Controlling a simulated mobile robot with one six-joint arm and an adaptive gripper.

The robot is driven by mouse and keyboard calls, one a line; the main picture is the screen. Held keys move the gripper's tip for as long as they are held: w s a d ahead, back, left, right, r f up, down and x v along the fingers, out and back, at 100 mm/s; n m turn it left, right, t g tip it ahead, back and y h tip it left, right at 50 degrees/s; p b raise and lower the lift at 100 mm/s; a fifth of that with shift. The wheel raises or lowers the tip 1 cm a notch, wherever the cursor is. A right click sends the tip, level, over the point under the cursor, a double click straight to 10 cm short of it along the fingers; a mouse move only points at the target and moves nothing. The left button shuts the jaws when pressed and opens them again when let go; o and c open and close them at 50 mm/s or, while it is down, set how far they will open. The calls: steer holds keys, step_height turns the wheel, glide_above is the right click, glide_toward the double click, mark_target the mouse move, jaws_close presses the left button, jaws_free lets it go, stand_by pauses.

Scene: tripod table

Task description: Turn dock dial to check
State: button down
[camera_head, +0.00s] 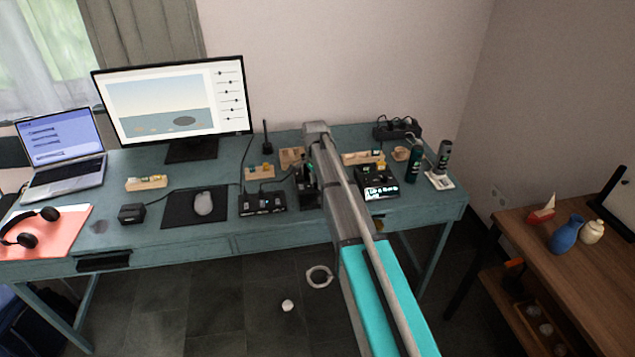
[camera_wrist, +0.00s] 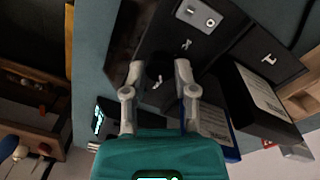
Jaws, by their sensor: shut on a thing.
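A dark panel (camera_wrist: 165,40) with small white markings lies in front of my gripper (camera_wrist: 160,68) in the wrist view; it looks like the dock's face. My gripper is shut on a dark part between its fingertips, seemingly the dock dial (camera_wrist: 157,82), with a short white mark on it. Its edges blend into the dark panel, so I cannot tell its exact setting. A grey plate with a round fitting (camera_wrist: 200,14) sits beyond the fingertips. In the head view my arm covers the gripper and much of this spot on the desk.
A black device with a lit display (camera_head: 377,182) stands right of my arm, and a black box (camera_head: 262,204) left of it. Mouse (camera_head: 203,203), monitor (camera_head: 170,100) and laptop (camera_head: 62,155) are farther left. Green bottles (camera_head: 413,165) stand right on the desk (camera_head: 300,227).

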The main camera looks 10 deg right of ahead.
steer(key=shift+m, duration=0.4)
steer(key=shift+c, duration=2)
jaws_free()
steer(key=shift+r, duration=0.1)
